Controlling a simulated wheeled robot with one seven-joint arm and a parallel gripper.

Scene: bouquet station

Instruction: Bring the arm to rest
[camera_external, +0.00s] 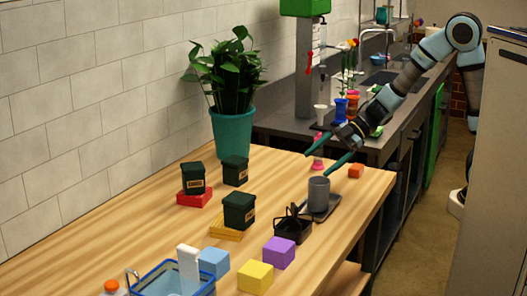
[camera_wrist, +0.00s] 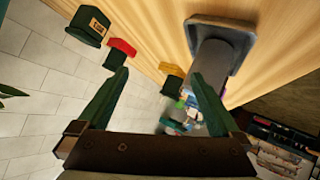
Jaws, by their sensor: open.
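My gripper (camera_external: 318,164) reaches over the far right end of the wooden table from my arm at the upper right. Its two green fingers are spread wide with nothing between them. A grey cup (camera_external: 318,194) stands upright on a small dark tray (camera_external: 333,207), just below the nearer fingertip. In the wrist view the fingers (camera_wrist: 160,73) are also apart. There the grey cup (camera_wrist: 226,52) lies beyond the right finger, which overlaps part of it, on its tray (camera_wrist: 246,24). Whether finger and cup touch, I cannot tell.
A black wire holder (camera_external: 292,224) is beside the cup. Dark green canisters (camera_external: 238,211), colored blocks (camera_external: 278,252), a blue basket (camera_external: 172,283) and a potted plant (camera_external: 231,130) share the table (camera_external: 140,225). A counter with vases (camera_external: 340,110) lies behind.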

